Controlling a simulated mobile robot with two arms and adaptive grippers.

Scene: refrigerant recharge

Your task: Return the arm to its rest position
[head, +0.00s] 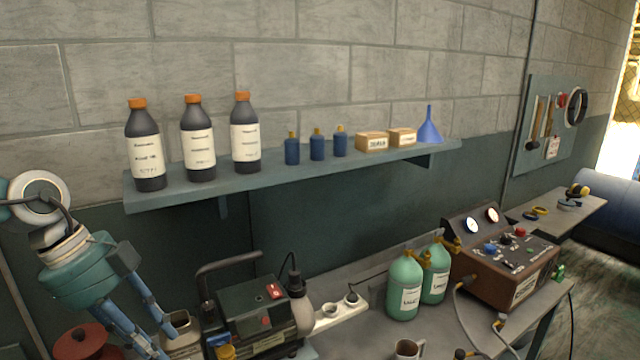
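My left gripper (160,340) comes in at the lower left, with a teal wrist and two blue fingers pointing down and right. The fingers stand apart, and I see nothing held between them; their tips are close to the bottom edge. The black pump unit (258,312) with a carry handle is just right of the fingers. A small metallic spout-like part (180,322) is beside the fingertips; whether they touch it I cannot tell. My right gripper is not in view.
Two green refrigerant cylinders (404,287) and a brown gauge box (500,262) stand on the bench at right. A metal mug (408,349) is at the front. A wall shelf (290,176) holds bottles, boxes and a blue funnel (430,128). A red object (85,342) is lower left.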

